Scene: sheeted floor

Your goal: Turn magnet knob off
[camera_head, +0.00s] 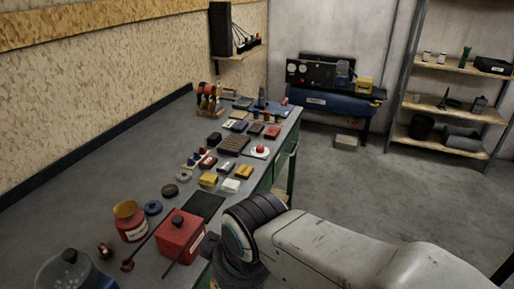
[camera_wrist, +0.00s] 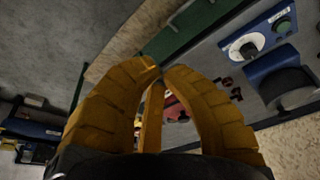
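A blue panel with a round white-rimmed dial knob (camera_wrist: 243,48) shows at the upper right of the wrist view. A green button (camera_wrist: 283,27) sits next to it. I see no readable label that confirms this is the magnet knob, and its setting is too small to tell. My gripper (camera_wrist: 161,72) has yellow fingers with their tips together or nearly so, left of and apart from the knob. Nothing shows held between them. In the head view my arm reaches over the bench's right edge, and the gripper is hidden.
The grey workbench (camera_head: 105,198) holds a red box (camera_head: 180,235), a red-and-yellow container (camera_head: 130,222) and several small parts. A dark cylinder (camera_wrist: 285,84) stands near the dial. Shelves (camera_head: 452,104) and a blue machine (camera_head: 335,103) stand at the back. The floor (camera_head: 385,185) at right is clear.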

